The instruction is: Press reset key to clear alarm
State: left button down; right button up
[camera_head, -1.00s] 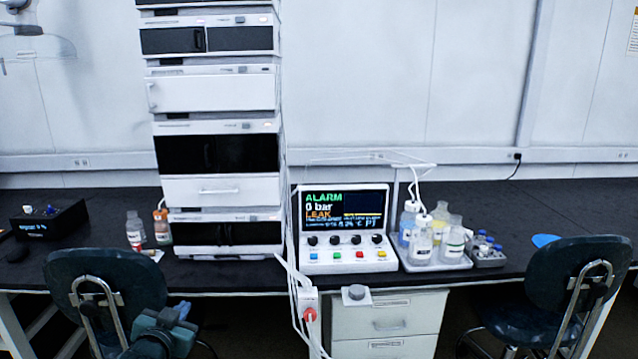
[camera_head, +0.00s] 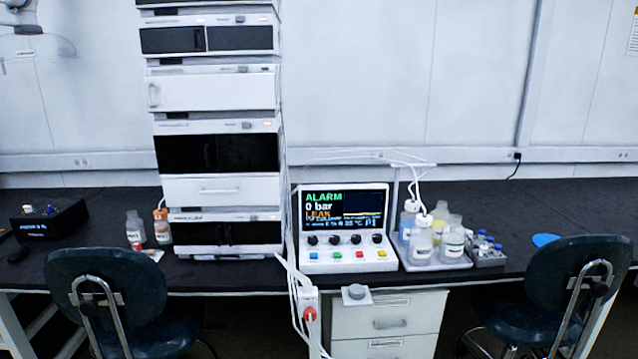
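The white control box (camera_head: 346,267) stands on the dark bench, right of the tall instrument stack. Its screen (camera_head: 343,209) reads ALARM in green, 0 bar in white and LEAK in orange. Below the screen is a row of black knobs. Under them sit coloured keys: a blue key (camera_head: 313,256), a green key (camera_head: 337,255), a red key (camera_head: 360,254) and a yellow key (camera_head: 382,253). The key labels are too small to read, so I cannot tell which is reset. Neither of my grippers is in view.
A tray of bottles (camera_head: 436,266) stands right of the box. A grey knob on a plate (camera_head: 356,294) and a red switch (camera_head: 309,314) with white cables are at the bench front. Chairs stand left (camera_head: 115,282) and right (camera_head: 568,270).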

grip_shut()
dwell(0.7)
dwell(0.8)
